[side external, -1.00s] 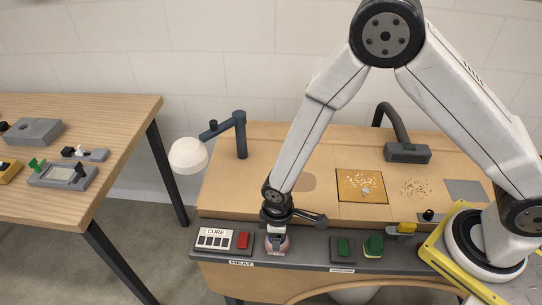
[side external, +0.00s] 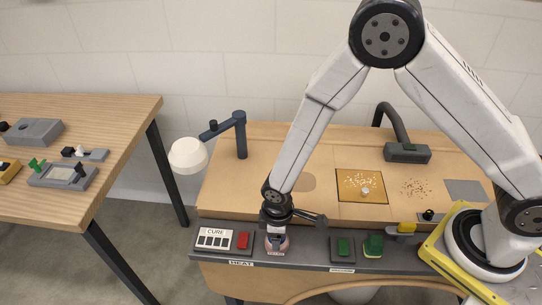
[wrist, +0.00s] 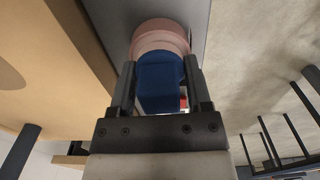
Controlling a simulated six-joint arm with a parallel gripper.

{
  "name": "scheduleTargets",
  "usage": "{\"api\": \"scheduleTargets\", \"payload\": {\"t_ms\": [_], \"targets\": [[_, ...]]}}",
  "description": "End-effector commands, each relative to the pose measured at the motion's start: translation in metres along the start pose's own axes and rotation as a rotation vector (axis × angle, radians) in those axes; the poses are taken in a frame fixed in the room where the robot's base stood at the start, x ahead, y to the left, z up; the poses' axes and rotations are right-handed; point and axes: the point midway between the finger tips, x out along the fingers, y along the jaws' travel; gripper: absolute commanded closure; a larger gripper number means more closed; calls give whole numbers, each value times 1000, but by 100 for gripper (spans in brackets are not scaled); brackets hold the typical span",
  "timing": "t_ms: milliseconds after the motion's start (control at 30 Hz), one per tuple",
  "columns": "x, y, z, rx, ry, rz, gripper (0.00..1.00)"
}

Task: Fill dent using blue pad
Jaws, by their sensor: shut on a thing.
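In the wrist view my gripper (wrist: 160,64) is shut on the blue pad (wrist: 158,88), a dark blue block with a rounded end. The pad's far end lies against or just over a round pinkish piece (wrist: 160,32); I cannot tell if they touch. That piece (side external: 287,246) shows partly under my gripper in the side view, near the HEAT label. A darker oval patch (side external: 298,181), possibly the dent, lies on the bench top left of the tray.
A green pad (side external: 374,246) stands right of a green button (side external: 343,247). A square tray (side external: 343,196) holds pale chips. A white-headed lamp (side external: 188,155) stands left; a wooden table (side external: 120,120) is farther left.

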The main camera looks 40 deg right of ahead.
Motion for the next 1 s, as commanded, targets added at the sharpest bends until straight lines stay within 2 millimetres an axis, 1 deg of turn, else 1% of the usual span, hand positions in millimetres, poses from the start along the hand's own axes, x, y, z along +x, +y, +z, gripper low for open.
{"api": "scheduleTargets", "payload": {"t_ms": [67,233,1000], "targets": [[1,0,1,0,-3,-1,84],[-4,0,1,0,-2,-1,84],[-48,0,0,0,0,0,84]]}}
